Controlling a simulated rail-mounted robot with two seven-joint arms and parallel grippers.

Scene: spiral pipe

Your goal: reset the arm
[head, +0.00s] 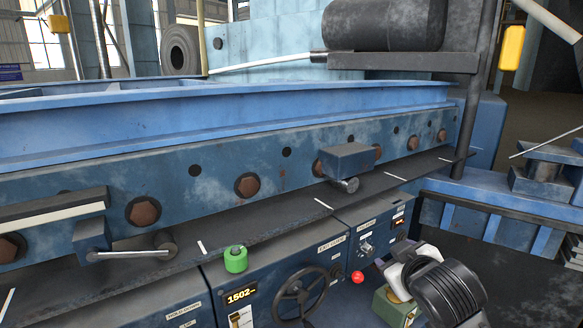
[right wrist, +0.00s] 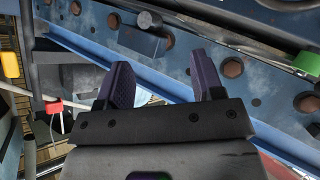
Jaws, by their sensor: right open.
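My right arm comes in at the lower right of the head view, with its white and black wrist in front of the control panel. My right gripper is seen clearly in the right wrist view (right wrist: 166,80). Its two dark purple fingers stand apart with nothing between them. In the head view its fingers are mostly hidden behind the wrist. My left arm and left gripper are not in view.
A blue machine beam (head: 300,150) with rusty bolts crosses the scene. A blue rail (head: 500,207) lies right.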

